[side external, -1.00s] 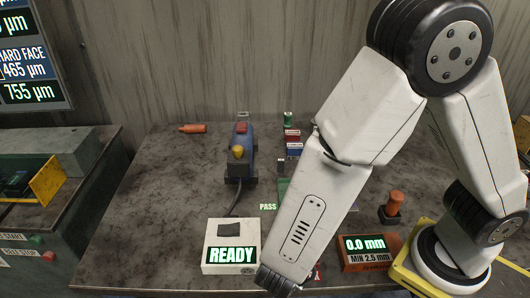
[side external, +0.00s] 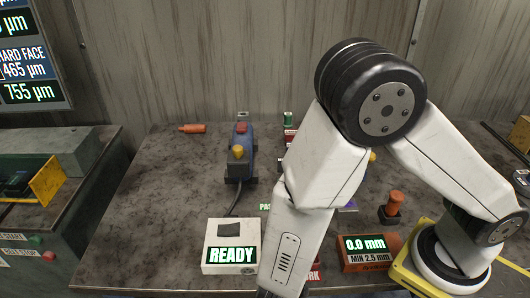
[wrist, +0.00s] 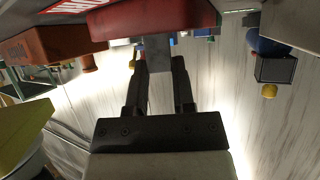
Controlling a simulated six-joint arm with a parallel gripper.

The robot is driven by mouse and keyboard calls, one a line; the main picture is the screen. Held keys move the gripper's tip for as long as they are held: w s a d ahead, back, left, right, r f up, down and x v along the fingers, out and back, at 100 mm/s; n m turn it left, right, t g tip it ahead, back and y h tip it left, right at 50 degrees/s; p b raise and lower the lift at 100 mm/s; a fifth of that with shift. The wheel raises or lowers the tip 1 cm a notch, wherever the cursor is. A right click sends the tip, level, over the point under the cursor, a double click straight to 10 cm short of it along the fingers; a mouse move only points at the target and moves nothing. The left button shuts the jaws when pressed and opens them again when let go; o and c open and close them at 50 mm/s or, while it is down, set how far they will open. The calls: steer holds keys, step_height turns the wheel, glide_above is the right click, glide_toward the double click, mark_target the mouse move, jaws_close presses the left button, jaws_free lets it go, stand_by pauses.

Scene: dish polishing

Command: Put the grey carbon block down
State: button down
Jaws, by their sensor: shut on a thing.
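My gripper (wrist: 158,68) shows in the wrist view with its two dark fingers shut on a grey block (wrist: 157,48), which I take to be the grey carbon block. The block sticks out past the fingertips, close to a red object (wrist: 150,18) at the top of the view. I cannot tell whether the block touches it or anything beneath. In the side external view the gripper and held block are out of sight below my forearm, past the bottom edge.
A white READY box (side external: 218,265) with a dark piece (side external: 229,229) on top stands left of my forearm. An orange gauge box (side external: 371,261) reading 0.0 mm stands to the right. A blue polisher-like tool (side external: 240,160) stands behind.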

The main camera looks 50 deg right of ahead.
steer(key=shift+f, duration=0.6)
steer(key=shift+f, duration=0.1)
steer(key=shift+c, duration=2.3)
jaws_free()
steer(key=shift+v, duration=3.8)
